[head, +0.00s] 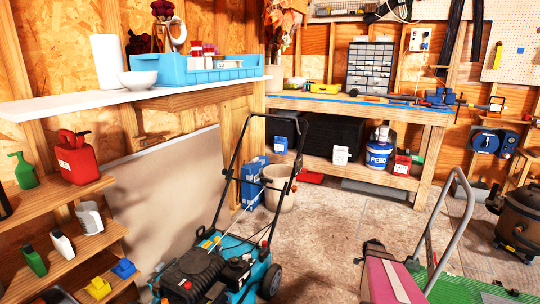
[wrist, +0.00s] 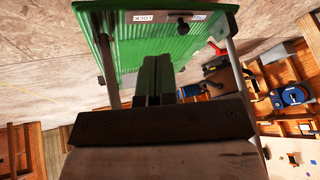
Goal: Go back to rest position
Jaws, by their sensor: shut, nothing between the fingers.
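My gripper (wrist: 155,82) shows in the wrist view, with its two dark fingers side by side, closed together and empty. The fingers point toward a green ribbed platform (wrist: 150,45), which lies behind them in the picture. I cannot tell how far apart they are, but no contact shows. My gripper does not show in the head view.
In the head view, a blue-and-black mower (head: 205,270) stands at lower centre. A green cart (head: 455,290) with a grey handle and a pink case (head: 388,278) are at lower right. A workbench (head: 350,108) is behind, shelves (head: 75,240) at left.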

